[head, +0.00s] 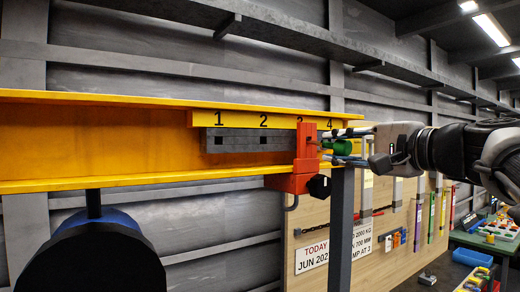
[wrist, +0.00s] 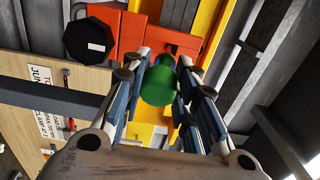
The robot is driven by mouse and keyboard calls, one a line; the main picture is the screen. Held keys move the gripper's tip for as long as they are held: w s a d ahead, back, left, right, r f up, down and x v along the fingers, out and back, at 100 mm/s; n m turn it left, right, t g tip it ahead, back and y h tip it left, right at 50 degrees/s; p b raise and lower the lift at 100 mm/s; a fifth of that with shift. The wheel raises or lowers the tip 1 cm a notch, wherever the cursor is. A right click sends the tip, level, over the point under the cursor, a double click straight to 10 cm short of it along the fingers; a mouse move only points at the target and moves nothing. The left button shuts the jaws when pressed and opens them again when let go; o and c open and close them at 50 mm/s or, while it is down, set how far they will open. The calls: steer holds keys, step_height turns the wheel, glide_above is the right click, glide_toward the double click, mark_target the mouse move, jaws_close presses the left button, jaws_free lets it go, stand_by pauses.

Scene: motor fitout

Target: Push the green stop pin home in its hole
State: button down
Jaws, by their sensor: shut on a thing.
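The green stop pin (head: 342,147) is between the fingers of my gripper (head: 334,146), just right of the red clamp (head: 301,165) on the yellow beam. It lies roughly level, its left end towards the clamp. In the wrist view the rounded green pin (wrist: 158,84) sits between both fingers, with the red clamp (wrist: 165,35) just beyond. My gripper is shut on the pin. A grey bar (head: 238,143) with square holes runs under the numbers, its right end behind the clamp. The pin's hole is hidden, and I cannot tell how far the pin is in.
The yellow beam (head: 90,145) spans the left side. A black knob (head: 319,186) sticks out below the clamp. A dark post (head: 341,225) stands under the beam's end. A blue and black round body (head: 90,252) hangs at lower left. A board with a sign (head: 313,257) stands behind.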

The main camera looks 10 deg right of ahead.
steer(key=shift+b+v, duration=0.7)
steer(key=shift+v, duration=2.4)
steer(key=shift+r, duration=0.15)
steer(key=shift+a, duration=0.1)
